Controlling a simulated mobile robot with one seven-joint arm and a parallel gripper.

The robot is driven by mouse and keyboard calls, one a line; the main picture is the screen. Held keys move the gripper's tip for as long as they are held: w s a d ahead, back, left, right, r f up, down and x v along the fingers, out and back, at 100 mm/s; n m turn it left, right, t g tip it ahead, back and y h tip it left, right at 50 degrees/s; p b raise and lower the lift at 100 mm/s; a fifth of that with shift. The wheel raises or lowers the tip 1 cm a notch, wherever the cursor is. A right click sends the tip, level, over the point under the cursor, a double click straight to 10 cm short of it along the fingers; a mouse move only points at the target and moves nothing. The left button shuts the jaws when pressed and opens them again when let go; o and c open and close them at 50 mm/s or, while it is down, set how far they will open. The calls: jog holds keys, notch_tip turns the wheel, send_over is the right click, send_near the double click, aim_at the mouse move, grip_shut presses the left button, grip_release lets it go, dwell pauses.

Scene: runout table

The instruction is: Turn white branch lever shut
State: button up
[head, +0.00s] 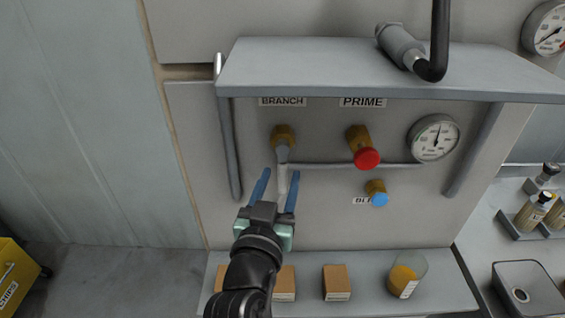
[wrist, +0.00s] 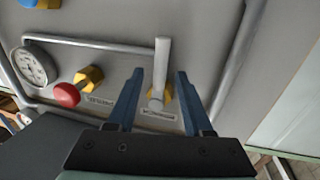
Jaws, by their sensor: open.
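The white branch lever (head: 283,178) hangs straight down from its brass valve (head: 284,136), under the BRANCH label (head: 282,102) on the grey panel. In the wrist view, the lever (wrist: 162,62) points up from its round grey hub. My gripper (head: 279,172) is open in front of the lever's lower part, with one blue finger on each side of it in the picture. The wrist view also shows the lever between my two open fingers (wrist: 160,73). I see no finger touching it; how deep the fingers reach is unclear.
A red PRIME knob (head: 367,158), a blue knob (head: 378,197) and a gauge (head: 434,138) sit to the right. A grey shelf (head: 380,70) juts out above. A lower ledge (head: 365,287) holds small boxes and a glass. A pipe (head: 345,166) runs behind.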

jog(key=shift+w+d, duration=0.15)
jog(key=shift+w, duration=0.55)
jog(key=shift+w+d, duration=0.15)
jog(key=shift+w, duration=0.55)
grip_shut()
dwell(0.4)
